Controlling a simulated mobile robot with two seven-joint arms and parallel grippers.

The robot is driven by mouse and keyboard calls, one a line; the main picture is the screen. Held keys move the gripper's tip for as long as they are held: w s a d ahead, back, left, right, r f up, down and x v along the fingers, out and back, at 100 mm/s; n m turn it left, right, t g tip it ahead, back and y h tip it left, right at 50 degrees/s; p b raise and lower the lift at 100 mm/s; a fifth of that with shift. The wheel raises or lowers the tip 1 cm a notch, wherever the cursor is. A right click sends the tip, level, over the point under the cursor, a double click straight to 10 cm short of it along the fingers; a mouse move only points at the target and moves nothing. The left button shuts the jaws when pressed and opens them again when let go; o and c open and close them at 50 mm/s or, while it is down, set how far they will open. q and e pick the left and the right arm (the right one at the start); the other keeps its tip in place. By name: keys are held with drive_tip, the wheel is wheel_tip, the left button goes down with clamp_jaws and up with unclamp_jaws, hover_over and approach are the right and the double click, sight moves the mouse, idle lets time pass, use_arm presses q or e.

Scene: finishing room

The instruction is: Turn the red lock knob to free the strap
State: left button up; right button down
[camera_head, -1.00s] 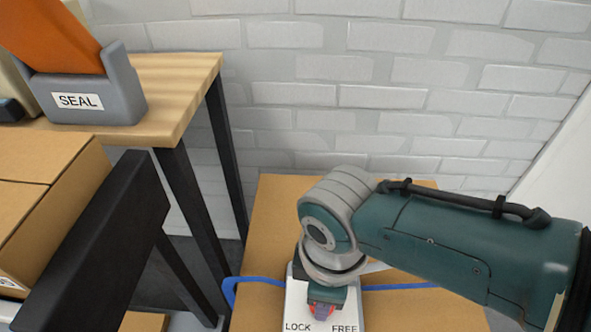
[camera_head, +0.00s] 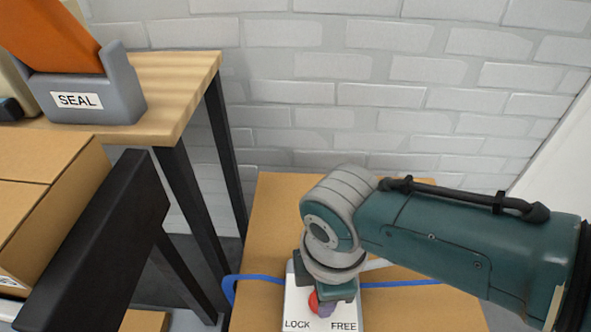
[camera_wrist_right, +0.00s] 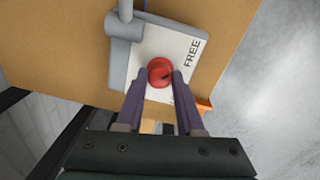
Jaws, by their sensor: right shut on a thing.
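The red lock knob (camera_head: 313,301) sits on a white plate (camera_head: 294,309) labelled LOCK at left and FREE at right. In the right wrist view the round red knob (camera_wrist_right: 160,70) has a dark mark on its face. My right gripper (camera_wrist_right: 161,77) is shut on it, with one purple finger on each side. In the head view my right gripper (camera_head: 324,307) comes down over the plate and partly covers the knob. A blue strap (camera_head: 260,278) runs across the cardboard surface and passes behind the plate and my wrist. My left gripper is not in view.
The cardboard surface (camera_head: 275,210) lies around the plate, with a white brick wall (camera_head: 350,90) behind. A wooden table (camera_head: 175,85) at left holds a grey SEAL holder (camera_head: 110,95). A black bar (camera_head: 100,240) and cardboard boxes (camera_head: 50,165) stand at front left.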

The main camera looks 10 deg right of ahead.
drive_tip(key=c, duration=0.5)
unclamp_jaws()
drive_tip(key=r+p, duration=0.6)
drive_tip(key=r, duration=0.4)
drive_tip(key=shift+s, duration=0.2)
